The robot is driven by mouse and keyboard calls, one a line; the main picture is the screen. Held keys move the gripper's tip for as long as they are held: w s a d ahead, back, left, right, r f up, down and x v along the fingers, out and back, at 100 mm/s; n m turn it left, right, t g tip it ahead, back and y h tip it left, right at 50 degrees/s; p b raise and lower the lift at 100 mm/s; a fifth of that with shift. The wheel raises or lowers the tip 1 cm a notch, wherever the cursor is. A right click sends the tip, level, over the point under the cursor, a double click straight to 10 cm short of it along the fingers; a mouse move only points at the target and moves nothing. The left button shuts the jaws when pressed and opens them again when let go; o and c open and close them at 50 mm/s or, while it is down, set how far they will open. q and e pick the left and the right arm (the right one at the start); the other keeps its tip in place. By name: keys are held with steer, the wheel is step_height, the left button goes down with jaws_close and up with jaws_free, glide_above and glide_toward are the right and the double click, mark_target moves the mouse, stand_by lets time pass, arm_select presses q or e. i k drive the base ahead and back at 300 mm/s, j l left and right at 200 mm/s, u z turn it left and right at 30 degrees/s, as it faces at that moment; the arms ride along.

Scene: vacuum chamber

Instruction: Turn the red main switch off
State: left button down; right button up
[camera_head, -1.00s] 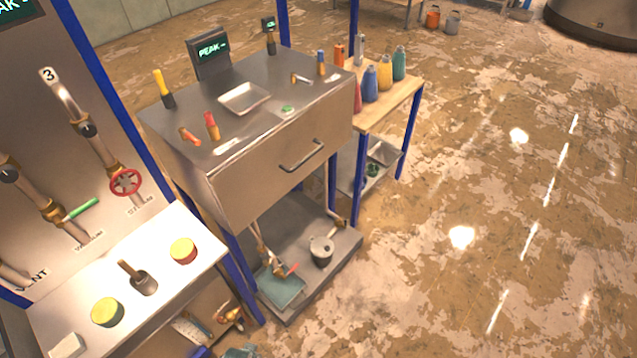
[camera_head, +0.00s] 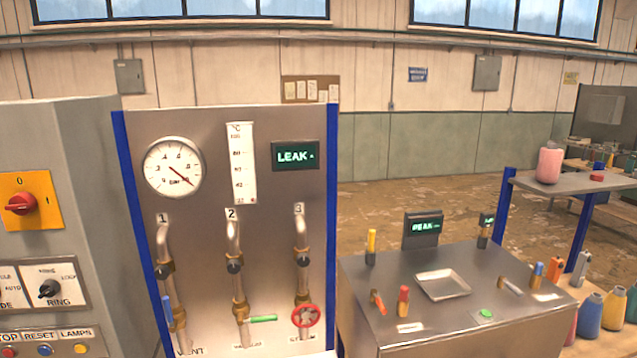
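The red main switch (camera_head: 21,204) is a red rotary knob on a yellow plate (camera_head: 38,186). It sits on the side of a grey cabinet (camera_head: 70,150) at the left edge of the head view. A "1" mark shows at the plate's right and a "0" near its top. The knob's handle lies roughly sideways, its end toward the left; I cannot tell its exact setting. Neither of my grippers is in view.
Right of the cabinet stands a panel (camera_head: 210,130) with a gauge, pipes, a green lever (camera_head: 263,318) and a red handwheel (camera_head: 306,316).

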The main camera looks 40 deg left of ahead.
mark_target(22, 203)
steer(key=u, duration=2.15)
